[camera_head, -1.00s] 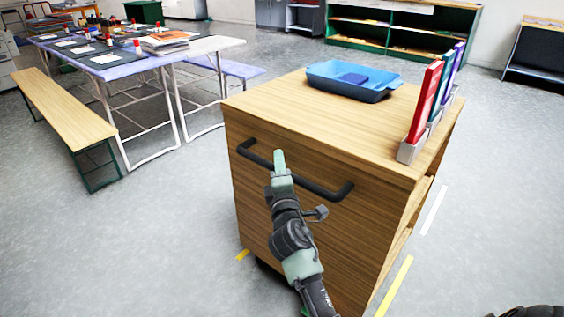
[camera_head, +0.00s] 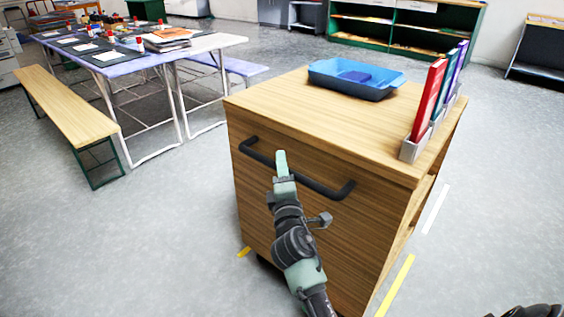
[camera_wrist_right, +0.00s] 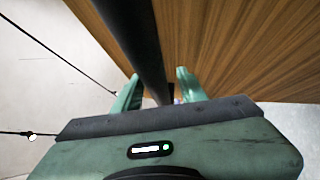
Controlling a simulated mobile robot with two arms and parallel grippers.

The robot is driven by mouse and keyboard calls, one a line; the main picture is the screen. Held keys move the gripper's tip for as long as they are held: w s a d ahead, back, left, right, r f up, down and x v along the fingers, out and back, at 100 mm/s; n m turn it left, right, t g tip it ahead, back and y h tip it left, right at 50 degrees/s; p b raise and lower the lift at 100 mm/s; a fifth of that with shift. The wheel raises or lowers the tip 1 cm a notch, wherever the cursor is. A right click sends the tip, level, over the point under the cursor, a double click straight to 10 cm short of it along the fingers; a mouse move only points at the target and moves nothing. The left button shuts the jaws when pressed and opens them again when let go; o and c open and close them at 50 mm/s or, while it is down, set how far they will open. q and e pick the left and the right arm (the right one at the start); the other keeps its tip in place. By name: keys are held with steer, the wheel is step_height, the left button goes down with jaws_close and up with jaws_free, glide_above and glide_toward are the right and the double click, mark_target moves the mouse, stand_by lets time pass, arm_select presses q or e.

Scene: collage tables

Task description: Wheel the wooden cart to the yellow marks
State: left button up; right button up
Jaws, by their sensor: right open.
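The wooden cart (camera_head: 310,235) stands on the grey floor in the head view, its front panel with a black bar handle (camera_head: 325,190) facing me. A short yellow mark (camera_head: 244,252) lies by its lower left corner, and a longer yellow mark (camera_head: 396,284) lies along its right side. My right gripper (camera_head: 281,165) is at the handle, left of the bar's middle. In the right wrist view the handle (camera_wrist_right: 135,40) runs between the two open green fingers (camera_wrist_right: 160,88), which are not closed on it. My left gripper is not in view.
A blue tray (camera_head: 340,88) and upright binders (camera_head: 428,100) in grey holders stand on the cart top. A white strip (camera_head: 436,210) lies right of the cart. A bench (camera_head: 65,105) and a table (camera_head: 120,68) stand at the left. Green shelves (camera_head: 400,40) line the back.

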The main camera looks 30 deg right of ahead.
steer(key=v, duration=0.5)
steer(key=shift+s+a, duration=0.1)
steer(key=shift+s, duration=0.2)
